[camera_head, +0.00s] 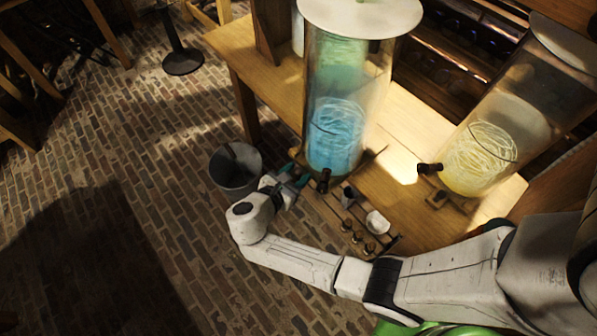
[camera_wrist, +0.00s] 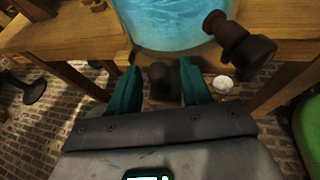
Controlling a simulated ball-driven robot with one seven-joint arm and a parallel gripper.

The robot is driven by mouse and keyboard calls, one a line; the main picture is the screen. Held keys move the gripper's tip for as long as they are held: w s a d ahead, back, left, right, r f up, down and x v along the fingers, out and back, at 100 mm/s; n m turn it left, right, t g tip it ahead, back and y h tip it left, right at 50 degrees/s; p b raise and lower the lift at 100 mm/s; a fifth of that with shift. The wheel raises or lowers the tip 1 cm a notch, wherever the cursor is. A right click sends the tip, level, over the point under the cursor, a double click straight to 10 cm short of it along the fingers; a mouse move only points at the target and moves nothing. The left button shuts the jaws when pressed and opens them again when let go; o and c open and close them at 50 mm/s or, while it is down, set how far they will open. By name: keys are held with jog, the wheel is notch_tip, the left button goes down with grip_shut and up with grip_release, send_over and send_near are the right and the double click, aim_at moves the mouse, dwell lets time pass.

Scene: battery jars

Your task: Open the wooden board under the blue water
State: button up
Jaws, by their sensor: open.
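The blue water fills the lower part of a tall glass jar (camera_head: 335,135) with a white lid, standing on a wooden table. A dark tap (camera_head: 323,181) sticks out of its front. In the wrist view, the blue jar (camera_wrist: 175,22) is at the top with its tap (camera_wrist: 238,42) to the right. My gripper (camera_head: 290,182) is at the table's front edge, just below and left of the jar. The wooden board's outline is not clear.
A grey bucket (camera_head: 236,170) stands on the brick floor left of my gripper. A low rack with several small cups (camera_head: 358,236) and a white bowl (camera_head: 377,222) lie to the right. A yellow jar (camera_head: 480,155) stands farther right. The floor at left is open.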

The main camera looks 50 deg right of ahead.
jog(key=v, duration=0.9)
jog(key=shift+s+a, duration=0.1)
jog(key=s+d+f+m+g+y, duration=0.1)
jog(key=s+f+m+y, duration=0.1)
jog(key=s+m+y, duration=0.25)
jog(key=s+d+f+m+g+y, duration=0.1)
jog(key=s+d+f+m+y, duration=0.15)
jog(key=s+m, duration=0.25)
jog(key=s+a+r+m+t+y, duration=0.1)
jog(key=s+r+m+t+y, duration=0.1)
jog(key=s+r+m+y, duration=0.4)
jog(key=s+m, duration=0.1)
jog(key=m, duration=0.1)
jog(key=shift+s+a+m, duration=0.15)
jog(key=shift+a+m, duration=0.05)
jog(key=shift+m, duration=0.15)
